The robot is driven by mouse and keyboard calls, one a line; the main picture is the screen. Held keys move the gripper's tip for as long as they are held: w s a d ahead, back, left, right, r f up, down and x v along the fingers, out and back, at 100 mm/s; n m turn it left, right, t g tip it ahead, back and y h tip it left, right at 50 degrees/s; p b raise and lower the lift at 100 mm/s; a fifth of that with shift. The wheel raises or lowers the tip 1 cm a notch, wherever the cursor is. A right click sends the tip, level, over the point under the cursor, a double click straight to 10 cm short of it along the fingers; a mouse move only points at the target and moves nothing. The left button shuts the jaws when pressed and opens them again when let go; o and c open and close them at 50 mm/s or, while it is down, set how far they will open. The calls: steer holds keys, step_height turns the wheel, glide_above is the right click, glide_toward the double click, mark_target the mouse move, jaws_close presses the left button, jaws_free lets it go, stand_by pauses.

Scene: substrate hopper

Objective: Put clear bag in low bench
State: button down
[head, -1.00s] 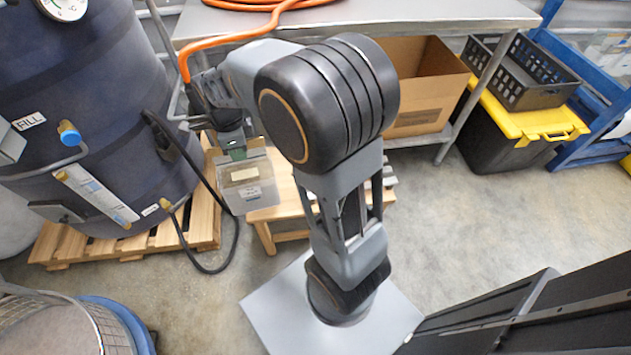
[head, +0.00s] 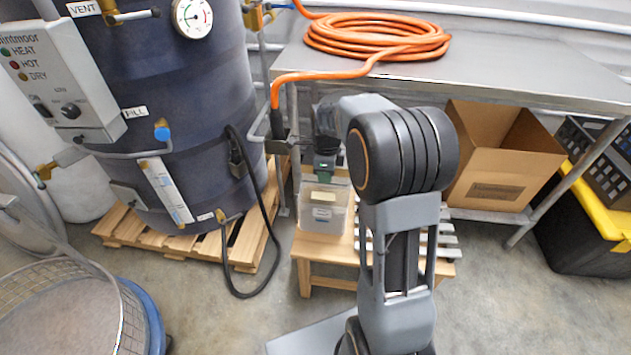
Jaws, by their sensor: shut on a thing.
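The clear bag (head: 323,212) is a see-through, box-like pouch with a pale label, left of centre in the head view. My gripper (head: 324,172) is shut on its top, and the bag hangs upright below it. The low bench (head: 335,282) is a small wooden stool-like bench with short legs. The bag shows over the left part of the bench top; I cannot tell whether it touches the wood. My arm covers the right part of the bench.
A dark blue tank (head: 200,110) on a wooden pallet (head: 170,240) stands left, with a black hose (head: 272,240) looping beside the bench. A steel table (head: 500,75) with an orange hose (head: 375,38) stands behind. A cardboard box (head: 500,165) sits on its lower shelf.

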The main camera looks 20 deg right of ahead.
steer(key=shift+w+d+f+b, duration=0.2)
steer(key=shift+w+d+f, duration=0.25)
steer(key=shift+f, duration=0.3)
steer(key=shift+w+d+f+b, duration=0.2)
steer(key=shift+w+d+f, duration=0.1)
steer(key=shift+d+f, duration=0.35)
steer(key=shift+w+d+f+b, duration=0.2)
steer(key=shift+w+d+f, duration=0.2)
steer(key=shift+f, duration=0.45)
steer(key=shift+w+d+f+b, duration=0.1)
steer(key=shift+f+b, duration=0.15)
steer(key=shift+f, duration=0.65)
steer(key=shift+w+d+f+b, duration=0.1)
steer(key=shift+f+b, duration=0.15)
steer(key=shift+f, duration=0.75)
steer(key=c, duration=1.6)
jaws_free()
steer(key=shift+s+f, duration=0.1)
steer(key=shift+f, duration=0.05)
steer(key=o, duration=0.4)
steer(key=shift+o, duration=0.2)
